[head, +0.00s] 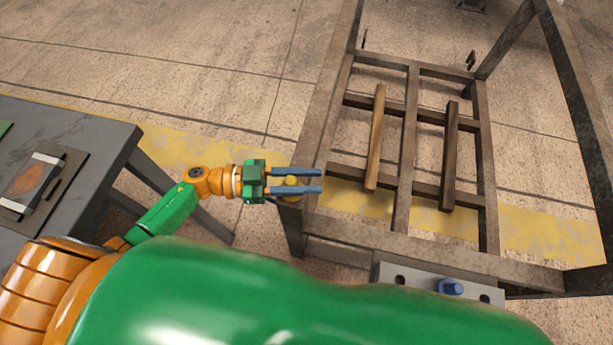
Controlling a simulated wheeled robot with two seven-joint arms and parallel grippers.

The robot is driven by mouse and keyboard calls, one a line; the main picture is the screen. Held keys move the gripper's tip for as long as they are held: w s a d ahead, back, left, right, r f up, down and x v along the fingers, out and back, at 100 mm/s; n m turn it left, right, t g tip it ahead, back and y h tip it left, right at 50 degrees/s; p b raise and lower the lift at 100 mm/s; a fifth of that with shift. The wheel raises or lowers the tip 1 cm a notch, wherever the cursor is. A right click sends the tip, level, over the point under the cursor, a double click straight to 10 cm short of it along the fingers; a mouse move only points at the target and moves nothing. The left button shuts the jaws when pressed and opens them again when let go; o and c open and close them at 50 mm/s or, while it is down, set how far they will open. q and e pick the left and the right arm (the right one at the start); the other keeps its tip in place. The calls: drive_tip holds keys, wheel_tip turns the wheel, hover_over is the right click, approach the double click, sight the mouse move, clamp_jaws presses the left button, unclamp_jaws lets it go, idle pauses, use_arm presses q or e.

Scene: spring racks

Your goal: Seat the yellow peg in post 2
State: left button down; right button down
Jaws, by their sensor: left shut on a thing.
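My left gripper (312,180) reaches in from the left and is shut on the yellow peg (290,182). The peg shows as a small rounded yellow piece between the blue-grey fingers, partly hidden by them. The gripper is in front of the left side of the brown metal rack (333,120). A grey plate (420,281) lies at the rack's near edge, with dark holes and a blue peg (451,286) in it. The gripper is up and to the left of this plate, apart from it. I see no label marking post 2. My right gripper is not in view.
Two wooden bars (376,140) (449,160) lie across the rack's rails. Tall rack uprights (578,100) stand at the right. A dark grey table (90,140) with a flat panel (42,182) is at the left. Open floor shows between table and rack.

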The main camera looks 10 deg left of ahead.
use_arm(q)
drive_tip(key=shift+f+b, duration=0.4)
drive_tip(key=shift+f, duration=0.2)
drive_tip(key=shift+r, duration=0.1)
wheel_tip(320, 180, up, 6)
drive_tip(key=p, duration=0.6)
drive_tip(key=shift+f, duration=0.2)
idle(1.5)
drive_tip(key=shift+f+b, duration=2.55)
drive_tip(key=shift+f, duration=0.55)
drive_tip(key=c, duration=0.5)
unclamp_jaws()
drive_tip(key=shift+s, duration=0.1)
drive_tip(key=shift+c, duration=0.2)
